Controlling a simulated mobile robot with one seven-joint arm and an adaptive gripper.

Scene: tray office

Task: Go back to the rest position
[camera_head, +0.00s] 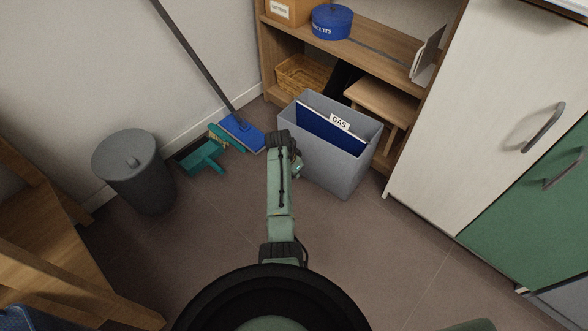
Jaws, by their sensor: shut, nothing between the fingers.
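My green and black arm reaches up the middle of the head view from my base at the bottom. Its far bend is in front of the left side of a grey open bin (345,172). The part of the arm beyond that bend is mostly hidden behind it, and I cannot make out my gripper or its fingers. A dark blue folder (318,121) with a white "GAS" label stands in the grey bin.
A wooden shelf (385,42) holds a blue tin (332,22) and a wicker basket (303,74). A dark lidded bin (135,175) stands left. A white cabinet (470,120) bounds the right. Floor (375,255) is clear between.

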